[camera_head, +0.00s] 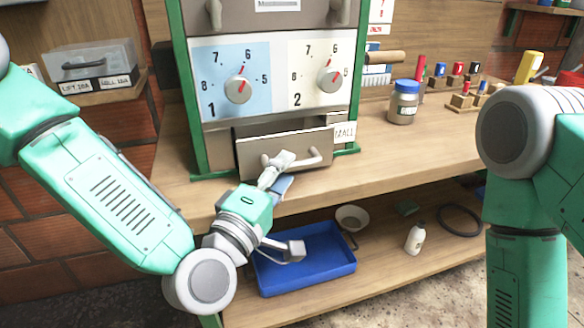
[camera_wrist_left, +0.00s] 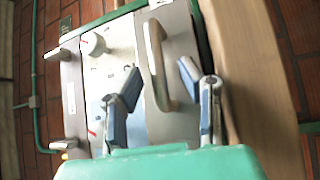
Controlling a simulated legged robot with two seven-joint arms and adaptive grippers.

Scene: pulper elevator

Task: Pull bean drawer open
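The bean drawer (camera_head: 257,151) is a grey front at the bottom of the green-framed machine, with a dark gap above it. Its pale bar handle (camera_head: 317,158) is partly hidden by a finger of my left gripper (camera_head: 288,205). In the left wrist view the handle (camera_wrist_left: 157,65) shows between the two spread, blue-padded fingers of the left gripper (camera_wrist_left: 160,70). The gripper is open, with space on both sides of the handle. Of my right arm only links show at the right of the head view; its gripper is out of view.
Two dials, the left dial (camera_head: 238,89) and right dial (camera_head: 330,79), sit above the drawer. A blue tray (camera_head: 307,262) lies on the lower shelf. A blue-lidded jar (camera_head: 403,102) stands right of the machine. The wooden bench (camera_head: 370,165) is clear before it.

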